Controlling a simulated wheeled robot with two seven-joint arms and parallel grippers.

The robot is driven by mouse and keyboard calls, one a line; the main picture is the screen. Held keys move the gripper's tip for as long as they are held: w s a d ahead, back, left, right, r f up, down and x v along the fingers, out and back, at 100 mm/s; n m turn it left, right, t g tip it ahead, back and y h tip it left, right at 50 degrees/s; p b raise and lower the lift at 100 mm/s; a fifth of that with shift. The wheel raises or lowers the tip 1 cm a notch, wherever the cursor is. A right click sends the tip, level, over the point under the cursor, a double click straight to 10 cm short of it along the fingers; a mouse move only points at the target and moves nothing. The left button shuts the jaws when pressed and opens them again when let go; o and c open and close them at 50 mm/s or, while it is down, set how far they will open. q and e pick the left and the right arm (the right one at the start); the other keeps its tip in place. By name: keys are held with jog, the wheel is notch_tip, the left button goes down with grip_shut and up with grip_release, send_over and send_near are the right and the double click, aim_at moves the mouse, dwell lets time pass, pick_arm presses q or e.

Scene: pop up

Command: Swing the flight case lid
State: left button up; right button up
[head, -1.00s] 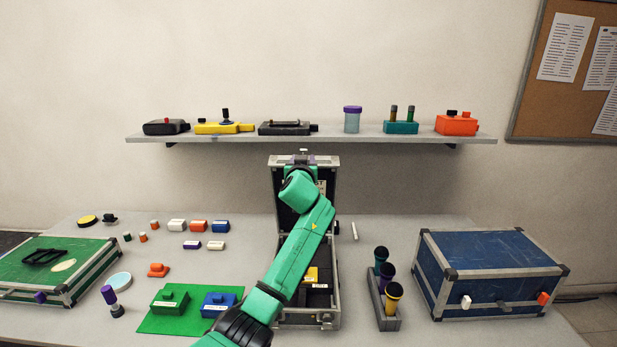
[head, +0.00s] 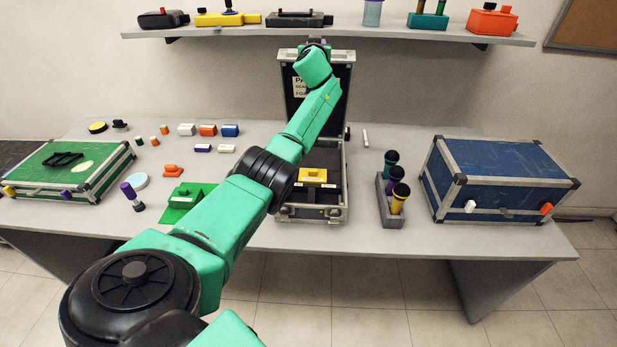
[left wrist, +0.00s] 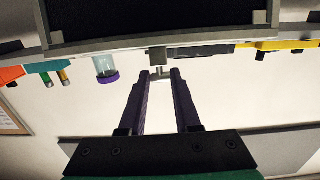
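The flight case (head: 311,213) stands open in the middle of the table, with a yellow block (head: 313,175) inside. Its lid (head: 342,95) stands roughly upright at the back, dark inside with a metal rim and a white label. My left arm reaches over the case and hides part of it. My left gripper (head: 315,43) is at the lid's top edge. My right gripper is out of view.
A shelf (head: 330,32) with several devices runs behind and above the lid. A green case (head: 65,170) and several small blocks lie left.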

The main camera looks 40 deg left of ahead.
pick_arm(q)
grip_shut()
jog(key=s+d+f, duration=0.4)
jog(key=s+d, duration=0.2)
jog(key=s, duration=0.3)
jog(key=shift+d, duration=0.3)
dwell(0.3)
jog(key=s+d+f+b, duration=0.5)
jog(key=s+f, duration=0.2)
jog(key=shift+s+d+b, duration=0.35)
jog(key=shift+b, duration=0.05)
dwell(0.6)
